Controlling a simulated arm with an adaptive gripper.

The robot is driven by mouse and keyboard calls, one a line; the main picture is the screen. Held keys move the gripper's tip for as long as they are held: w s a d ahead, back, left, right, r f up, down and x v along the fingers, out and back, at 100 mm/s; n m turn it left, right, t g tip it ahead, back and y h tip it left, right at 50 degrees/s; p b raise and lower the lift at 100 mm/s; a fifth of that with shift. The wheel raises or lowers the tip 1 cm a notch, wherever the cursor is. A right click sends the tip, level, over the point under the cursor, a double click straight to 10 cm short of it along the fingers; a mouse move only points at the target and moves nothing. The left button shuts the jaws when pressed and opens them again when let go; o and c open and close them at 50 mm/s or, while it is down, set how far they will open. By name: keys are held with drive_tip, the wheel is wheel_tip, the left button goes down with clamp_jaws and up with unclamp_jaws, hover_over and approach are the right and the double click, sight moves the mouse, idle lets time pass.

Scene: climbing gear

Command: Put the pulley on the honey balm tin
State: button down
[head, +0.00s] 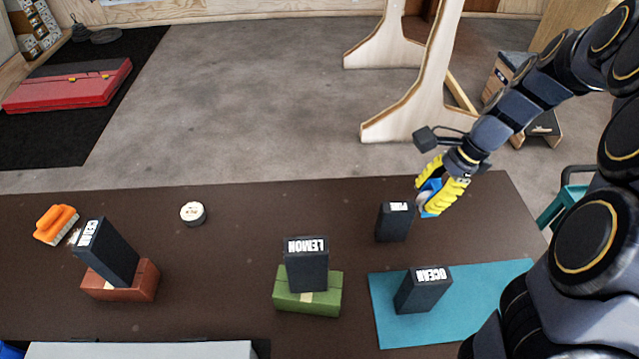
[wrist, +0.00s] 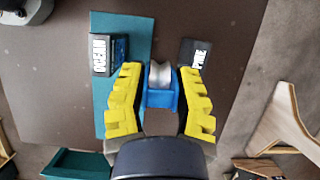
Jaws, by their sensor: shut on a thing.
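The pulley, a blue body with a silver grooved wheel, shows between my gripper's yellow fingers in the wrist view (wrist: 160,78) and partly in the head view (head: 428,196). My gripper (head: 438,190) is shut on it, holding it above the table's back right, near the dark box marked PINE. The fingers hide part of the pulley in the head view. A small round tin (head: 193,215) with a pale top and dark side stands at the table's back left, far left of my gripper. Its lettering is too small to read. Nothing lies on it.
The PINE box (head: 393,224) stands close below-left of my gripper. The OCEAN box (head: 423,291) stands on a teal mat (head: 480,318). The LEMON box (head: 306,268) rests on a green block (head: 307,304); another dark box (head: 108,252) leans on a red-brown block (head: 120,286). An orange brush (head: 56,222) lies left.

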drive_tip(key=w+a, duration=0.4)
drive_tip(key=a, duration=0.7)
drive_tip(key=w+a, duration=0.4)
drive_tip(key=a, duration=0.6)
drive_tip(key=s+a, duration=0.3)
drive_tip(key=a, duration=1.7)
hover_over(189, 211)
wheel_tip(189, 211, down, 14)
drive_tip(key=shift+f, duration=0.1)
drive_tip(key=shift+f, duration=1.7)
